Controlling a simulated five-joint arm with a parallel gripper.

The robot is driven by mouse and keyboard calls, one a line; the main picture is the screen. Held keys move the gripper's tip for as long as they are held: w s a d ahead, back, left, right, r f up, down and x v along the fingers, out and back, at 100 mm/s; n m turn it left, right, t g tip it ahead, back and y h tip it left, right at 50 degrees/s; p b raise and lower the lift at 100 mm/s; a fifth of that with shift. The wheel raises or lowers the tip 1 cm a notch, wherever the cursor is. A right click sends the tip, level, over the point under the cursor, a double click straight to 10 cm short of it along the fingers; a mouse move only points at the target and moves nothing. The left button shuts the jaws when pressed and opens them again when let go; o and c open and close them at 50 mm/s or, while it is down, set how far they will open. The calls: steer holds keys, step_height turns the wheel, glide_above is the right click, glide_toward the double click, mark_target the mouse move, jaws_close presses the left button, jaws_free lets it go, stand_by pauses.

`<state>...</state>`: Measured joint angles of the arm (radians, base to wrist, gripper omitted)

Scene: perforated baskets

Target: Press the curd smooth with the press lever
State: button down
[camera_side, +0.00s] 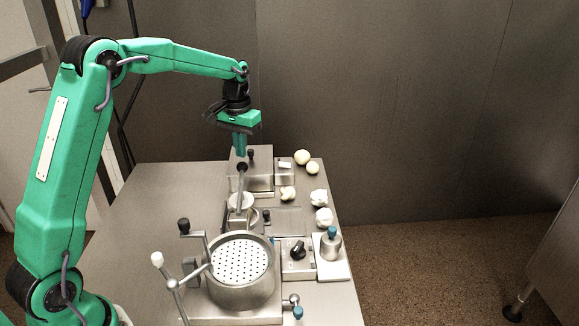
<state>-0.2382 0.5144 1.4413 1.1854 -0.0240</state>
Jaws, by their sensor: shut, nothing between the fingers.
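My gripper (240,153) points down at the back of the steel table, its fingers together and empty. Just below the fingertips is the dark knob of an upright metal lever (240,188); whether they touch is unclear. This may be the press lever, but another lever with a white knob (157,259) stands at the front left. A pale round top (240,200) shows at the lever's foot, partly behind its shaft; I cannot tell if it is curd. A round steel pot (243,293) at the front holds a white perforated disc (238,260).
A steel box (250,172) stands at the back. Several pale round lumps (302,157) lie along the right edge. A weight with a teal knob (330,246) and a black dial (297,250) sit right of the pot. The table's left side (150,205) is clear.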

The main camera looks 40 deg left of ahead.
steer(key=shift+f, duration=2.3)
steer(key=shift+r, duration=2.3)
steer(key=shift+r, duration=0.15)
steer(key=shift+r, duration=2.35)
steer(key=shift+r, duration=0.1)
